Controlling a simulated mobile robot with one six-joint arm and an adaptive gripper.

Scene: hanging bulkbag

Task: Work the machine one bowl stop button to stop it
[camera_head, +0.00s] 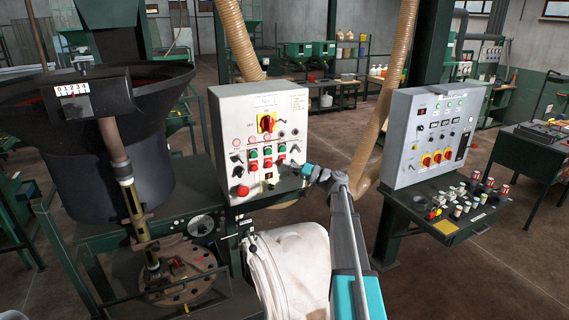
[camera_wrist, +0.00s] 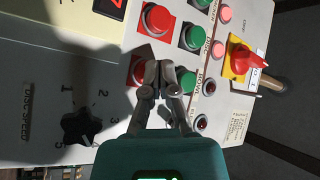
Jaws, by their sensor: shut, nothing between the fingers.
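The machine one control panel (camera_head: 260,100) is a white box marked "No 1", with green and red push buttons in rows. In the wrist view, turned sideways, a red button (camera_wrist: 135,70) is partly hidden by my fingertips, and a green button (camera_wrist: 187,80) lies just right of them. Another red button (camera_wrist: 157,18) is at the top. Small labels stand by the lamps; I cannot surely read which one marks the bowl stop. My gripper (camera_wrist: 158,72) is shut and empty, its tips in front of the panel. In the head view my gripper (camera_head: 308,171) is at the panel's lower right.
A yellow-and-red rotary switch (camera_wrist: 240,62) and a black dial (camera_wrist: 82,125) are on the panel. A white bulk bag (camera_head: 290,265) hangs below it. A second grey panel (camera_head: 430,135) stands to the right, and a dark bowl hopper (camera_head: 100,160) to the left.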

